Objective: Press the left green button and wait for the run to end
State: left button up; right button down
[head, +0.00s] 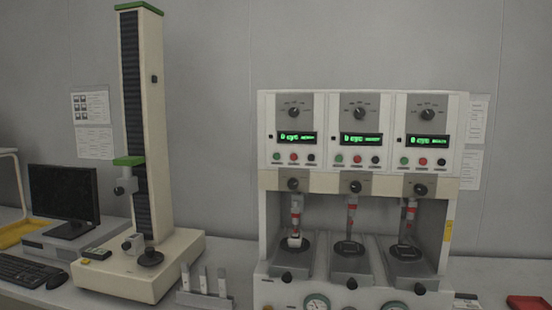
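The test machine (272,180) stands on the bench at centre right, with three stations side by side. Each station has a dial, a display lit in green and a row of green, red and dark buttons. The left green button (277,157) sits under the left display (296,138). The middle green button (339,158) and right green button (404,161) show under their own displays. The displays seem to begin with 0; the smaller text is too fine to read. Neither of my grippers is in the head view, and nothing touches the buttons.
A tall column tester (145,120) stands left of the machine. A monitor (64,195) and keyboard (30,271) are at far left. A small rack of upright pieces (204,290) stands between the testers. A red tray (527,302) lies at lower right. The space before the button panel is clear.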

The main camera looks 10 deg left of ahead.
pick_arm(q)
grip_shut()
dwell(1.4)
